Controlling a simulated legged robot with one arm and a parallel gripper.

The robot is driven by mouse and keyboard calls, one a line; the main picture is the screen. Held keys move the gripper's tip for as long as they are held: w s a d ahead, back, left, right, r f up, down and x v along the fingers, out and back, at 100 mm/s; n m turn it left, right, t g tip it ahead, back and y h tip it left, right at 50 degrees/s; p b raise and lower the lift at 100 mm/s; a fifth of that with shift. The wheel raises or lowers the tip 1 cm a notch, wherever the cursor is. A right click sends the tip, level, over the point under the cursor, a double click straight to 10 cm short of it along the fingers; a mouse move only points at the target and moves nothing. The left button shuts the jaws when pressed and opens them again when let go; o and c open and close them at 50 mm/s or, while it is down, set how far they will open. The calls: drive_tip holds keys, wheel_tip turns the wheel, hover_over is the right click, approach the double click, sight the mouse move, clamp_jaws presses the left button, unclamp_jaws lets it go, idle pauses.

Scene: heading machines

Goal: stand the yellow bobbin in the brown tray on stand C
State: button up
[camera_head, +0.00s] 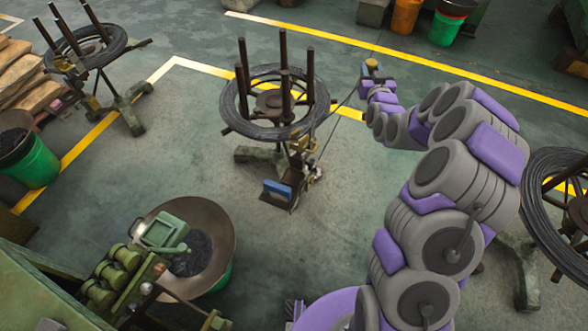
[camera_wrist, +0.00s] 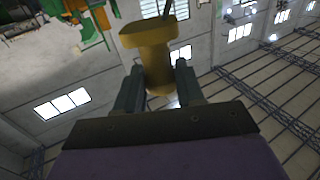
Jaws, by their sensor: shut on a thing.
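The yellow bobbin (camera_wrist: 155,50) is between the two fingers of my gripper (camera_wrist: 158,82) in the wrist view. The gripper is shut on its middle, and its wide end sticks out beyond the fingertips. In the head view the bobbin (camera_head: 371,63) is a small yellow shape at the tip of my gripper (camera_head: 373,76), held up in the air to the right of the middle wire stand. I cannot make out a brown tray on a stand or a letter C in either view.
A wire-coil stand (camera_head: 275,105) with upright posts is in the middle. Another stand (camera_head: 85,50) is at upper left, and a third coil (camera_head: 550,190) at right. A wide brown pan (camera_head: 222,222) and green machine (camera_head: 40,290) are lower left.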

drive_tip(key=s+a+f+n+g+y+b, duration=0.1)
drive_tip(key=s+a+f+n+y, duration=0.15)
drive_tip(key=f, duration=1.05)
drive_tip(key=s+a+f+n+g+y+b, duration=0.1)
drive_tip(key=s+f+n+y, duration=0.2)
drive_tip(key=f, duration=1)
drive_tip(key=s+a+f+n+g+y+b, duration=0.1)
drive_tip(key=s+a+f+n+g+y, duration=0.2)
drive_tip(key=s+f, duration=0.45)
drive_tip(key=s+a+f+g+y, duration=0.1)
drive_tip(key=s+a+f+y, duration=0.2)
drive_tip(key=s+a+f, duration=0.4)
drive_tip(key=w+a+f+b, duration=0.1)
drive_tip(key=w+a, duration=0.2)
drive_tip(key=w+a+f+b, duration=0.1)
drive_tip(key=w+a, duration=0.2)
drive_tip(key=w, duration=0.1)
drive_tip(key=w+a+b, duration=0.2)
drive_tip(key=w+a, duration=0.1)
drive_tip(key=w, duration=0.1)
drive_tip(key=shift+w+f, duration=0.15)
drive_tip(key=shift+f, duration=0.25)
drive_tip(key=shift+d+f+b, duration=0.1)
drive_tip(key=shift+f+b, duration=0.6)
drive_tip(key=shift+f, duration=1)
